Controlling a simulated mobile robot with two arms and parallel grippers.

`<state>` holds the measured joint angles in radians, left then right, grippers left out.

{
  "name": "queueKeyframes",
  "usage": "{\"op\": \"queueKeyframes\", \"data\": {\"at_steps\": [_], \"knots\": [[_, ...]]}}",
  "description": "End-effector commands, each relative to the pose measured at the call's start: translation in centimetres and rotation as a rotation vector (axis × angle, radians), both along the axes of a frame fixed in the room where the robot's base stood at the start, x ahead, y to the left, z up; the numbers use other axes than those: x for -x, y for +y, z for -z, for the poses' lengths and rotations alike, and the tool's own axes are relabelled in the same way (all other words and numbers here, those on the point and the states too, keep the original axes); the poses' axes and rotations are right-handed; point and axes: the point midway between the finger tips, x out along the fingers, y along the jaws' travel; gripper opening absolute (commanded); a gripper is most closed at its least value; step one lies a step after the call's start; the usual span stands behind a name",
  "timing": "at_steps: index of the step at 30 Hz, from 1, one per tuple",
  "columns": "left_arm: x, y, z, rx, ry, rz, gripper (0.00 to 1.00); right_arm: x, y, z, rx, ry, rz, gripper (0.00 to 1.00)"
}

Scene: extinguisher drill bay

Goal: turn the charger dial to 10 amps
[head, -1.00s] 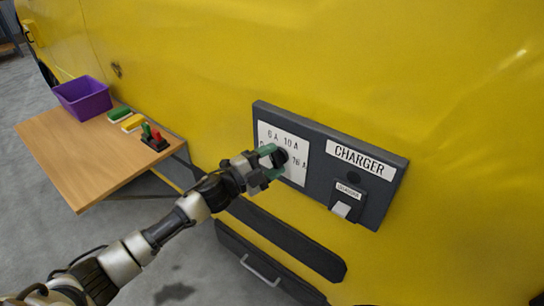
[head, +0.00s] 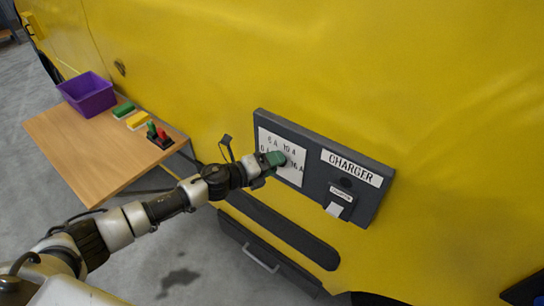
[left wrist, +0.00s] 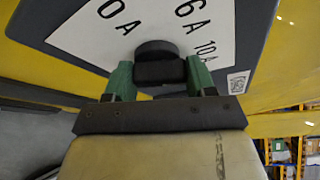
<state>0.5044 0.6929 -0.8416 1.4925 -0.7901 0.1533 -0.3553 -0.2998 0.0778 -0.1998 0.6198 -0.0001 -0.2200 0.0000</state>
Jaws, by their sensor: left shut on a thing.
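The charger panel (head: 317,190) is a dark grey box on the yellow wall, with a CHARGER label. The black dial (left wrist: 154,66) sits on this plate, between the green fingers of my left gripper (left wrist: 158,78) in the left wrist view. The left gripper (head: 276,159) is shut on the dial, and in the head view it hides most of it. The wrist view shows 6 A and 10 A beside the dial, but I cannot tell which mark it points to. My right gripper is out of view.
A wooden table (head: 85,150) at left holds a purple bin (head: 88,96), a green block (head: 123,109), a yellow block (head: 138,120) and a small stand with red and green pieces (head: 158,137). A dark drawer with a handle (head: 262,258) lies below the panel.

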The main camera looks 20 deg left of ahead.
Motion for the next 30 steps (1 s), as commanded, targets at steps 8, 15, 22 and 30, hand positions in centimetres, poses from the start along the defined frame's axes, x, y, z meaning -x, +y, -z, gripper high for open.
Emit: {"op": "queueKeyframes", "data": {"at_steps": [8, 15, 22, 30], "knots": [[0.02, -0.04, -0.07, -0.085, -0.030, -0.001, 0.32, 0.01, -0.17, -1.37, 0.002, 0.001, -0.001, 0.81], [0.03, -0.05, 0.07, -0.105, -0.037, -0.001, 0.32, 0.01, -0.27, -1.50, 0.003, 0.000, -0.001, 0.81], [0.04, -0.07, 0.11, -0.105, -0.037, -0.001, 0.32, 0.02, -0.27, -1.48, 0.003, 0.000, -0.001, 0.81], [0.03, -0.07, 0.07, -0.104, -0.037, 0.000, 0.81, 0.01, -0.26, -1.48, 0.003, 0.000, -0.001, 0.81]]}}
